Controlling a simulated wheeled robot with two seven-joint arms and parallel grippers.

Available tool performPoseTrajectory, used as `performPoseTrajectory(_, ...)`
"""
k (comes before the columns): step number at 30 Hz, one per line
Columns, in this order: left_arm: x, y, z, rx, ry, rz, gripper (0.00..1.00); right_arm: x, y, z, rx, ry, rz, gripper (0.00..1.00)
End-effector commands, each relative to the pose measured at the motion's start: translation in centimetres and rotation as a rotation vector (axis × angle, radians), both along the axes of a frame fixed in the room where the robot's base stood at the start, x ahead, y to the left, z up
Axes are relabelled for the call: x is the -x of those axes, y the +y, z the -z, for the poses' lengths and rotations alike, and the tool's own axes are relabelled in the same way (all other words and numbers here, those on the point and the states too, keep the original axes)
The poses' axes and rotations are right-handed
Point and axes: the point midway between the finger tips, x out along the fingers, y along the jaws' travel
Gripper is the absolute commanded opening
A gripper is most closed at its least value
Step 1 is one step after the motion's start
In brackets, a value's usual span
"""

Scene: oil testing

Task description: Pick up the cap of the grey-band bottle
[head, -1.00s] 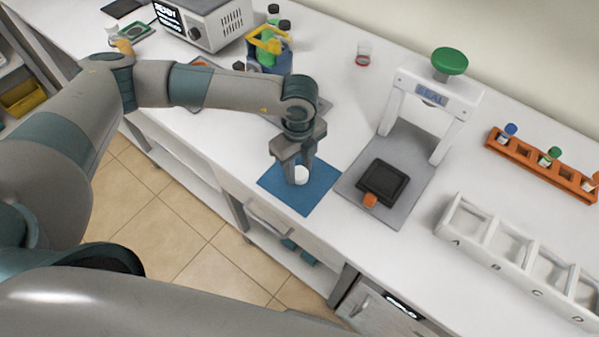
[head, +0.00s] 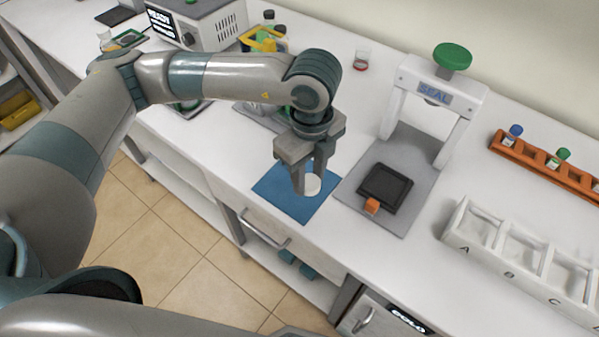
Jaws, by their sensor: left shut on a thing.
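My left gripper (head: 307,184) points down over the blue mat (head: 280,192) near the front edge of the bench. It is shut on a small white round piece (head: 314,184), which looks like a cap and is partly hidden by the fingers. I cannot tell how far it is above the mat. No bottle with a grey band can be clearly made out. My right gripper is not in view.
Right of the mat stand the white SEAL press (head: 436,93) with a green knob and a black pad (head: 385,187) on its grey base. Further right are an orange vial rack (head: 540,165) and a white lettered tray (head: 456,236). A caddy (head: 262,42) stands behind my arm.

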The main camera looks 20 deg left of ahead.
Motion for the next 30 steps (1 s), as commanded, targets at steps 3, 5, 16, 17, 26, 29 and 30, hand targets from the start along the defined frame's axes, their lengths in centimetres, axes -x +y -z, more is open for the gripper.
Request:
performPoseTrajectory(3,1.6,-1.5,-1.0,0.004,-0.002,0.006,0.10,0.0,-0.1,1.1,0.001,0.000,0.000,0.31)
performPoseTrajectory(5,2.2,-1.9,-1.5,0.001,-0.003,0.006,0.10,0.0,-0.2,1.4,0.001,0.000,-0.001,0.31)
performPoseTrajectory(16,3.9,-3.2,-3.0,0.001,-0.001,0.000,0.10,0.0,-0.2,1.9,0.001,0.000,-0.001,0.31)
performPoseTrajectory(17,3.9,-3.2,-3.1,0.000,0.000,0.000,0.10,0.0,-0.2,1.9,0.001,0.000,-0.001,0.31)
performPoseTrajectory(26,3.9,-3.2,-3.0,0.000,0.000,-0.001,0.10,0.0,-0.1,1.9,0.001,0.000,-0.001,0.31)
performPoseTrajectory(29,3.8,-3.2,-3.0,0.000,0.000,-0.001,0.10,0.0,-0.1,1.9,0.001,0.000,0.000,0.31)
performPoseTrajectory(30,3.8,-3.2,-3.0,0.000,0.000,-0.002,0.10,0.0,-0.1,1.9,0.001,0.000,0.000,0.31)
